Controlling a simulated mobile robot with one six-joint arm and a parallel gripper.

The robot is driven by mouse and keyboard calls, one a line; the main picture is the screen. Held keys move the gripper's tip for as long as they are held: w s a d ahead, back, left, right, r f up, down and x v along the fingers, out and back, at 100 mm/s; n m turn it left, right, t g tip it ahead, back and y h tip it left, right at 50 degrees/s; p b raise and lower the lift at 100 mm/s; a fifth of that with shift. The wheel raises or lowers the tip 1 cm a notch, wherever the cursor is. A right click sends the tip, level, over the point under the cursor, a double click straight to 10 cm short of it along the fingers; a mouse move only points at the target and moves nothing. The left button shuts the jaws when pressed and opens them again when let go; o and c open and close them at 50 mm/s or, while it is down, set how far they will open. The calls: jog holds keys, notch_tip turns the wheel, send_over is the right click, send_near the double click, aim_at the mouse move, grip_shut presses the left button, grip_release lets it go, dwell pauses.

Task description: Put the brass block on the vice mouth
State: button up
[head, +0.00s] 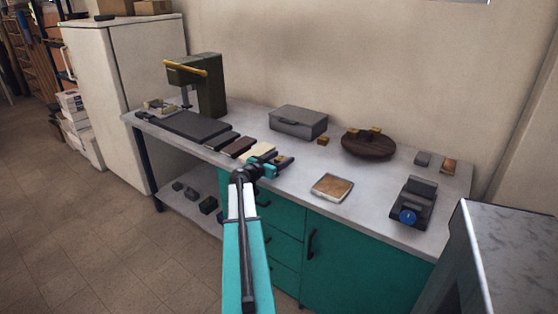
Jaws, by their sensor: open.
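The vice (421,188) stands at the right end of the bench, grey with a blue knob on its front. Its mouth looks empty, though detail is small. A small brass-coloured block (322,140) sits on the bench beside the grey metal box. More small brass-coloured pieces (375,131) lie on the round dark wooden board. A tan-brown block (449,166) lies at the back right; I cannot tell which one is the brass block. My gripper (284,160) is open over the front middle of the bench, near a cream-coloured pad, well left of the vice.
The bench (305,175) also bears a grey box (298,121), a round wooden board (367,146), a tan square tray (332,187), a small grey block (423,158) and dark flat pieces (240,147). A green press (209,87) stands at the left. Bare bench lies between tray and vice.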

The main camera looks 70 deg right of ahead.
jog(key=b+v, duration=0.2)
jog(key=v, duration=1)
jog(key=shift+f, duration=0.1)
dwell(0.4)
jog(key=shift+a, duration=0.1)
